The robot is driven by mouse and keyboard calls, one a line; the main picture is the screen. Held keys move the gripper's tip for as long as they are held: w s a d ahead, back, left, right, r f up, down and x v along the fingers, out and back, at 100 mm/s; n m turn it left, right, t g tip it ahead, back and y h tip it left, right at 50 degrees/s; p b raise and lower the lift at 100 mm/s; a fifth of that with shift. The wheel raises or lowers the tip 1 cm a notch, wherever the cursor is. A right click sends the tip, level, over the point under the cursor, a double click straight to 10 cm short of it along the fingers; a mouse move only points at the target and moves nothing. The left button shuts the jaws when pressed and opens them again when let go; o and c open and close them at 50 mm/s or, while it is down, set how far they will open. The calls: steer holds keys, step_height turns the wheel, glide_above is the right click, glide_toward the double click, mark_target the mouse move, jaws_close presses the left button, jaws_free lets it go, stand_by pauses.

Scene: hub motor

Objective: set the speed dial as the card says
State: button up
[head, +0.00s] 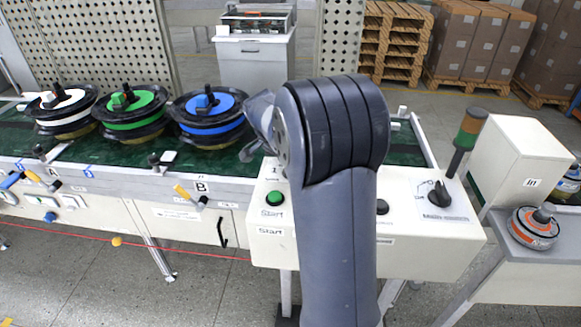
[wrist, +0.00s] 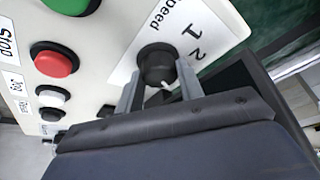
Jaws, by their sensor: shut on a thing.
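The black speed dial (wrist: 156,62) sits on a white plate (wrist: 133,52) marked "Speed", with the numbers 1 and 2 beside it. A small white mark shows on the dial's lower right side, near the right finger. My gripper (wrist: 158,76) has one finger on each side of the dial and is shut on it. In the head view my arm hides the dial and gripper; part of a white label with a "1" (head: 273,171) shows left of the arm. I cannot make out a card with a speed setting in either view.
A red button (wrist: 55,62), a green button (wrist: 68,4) and smaller buttons lie beside the dial. The green start button (head: 275,198) and a black rotary switch (head: 439,195) are on the control box (head: 270,248). Wheel hubs (head: 207,115) stand on the conveyor.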

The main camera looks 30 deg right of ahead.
steer(key=shift+w+m+g, duration=0.1)
steer(key=shift+m+g, duration=0.2)
steer(key=shift+m, duration=0.5)
steer(key=o, duration=1)
steer(key=v, duration=1.1)
steer(key=shift+f, duration=0.1)
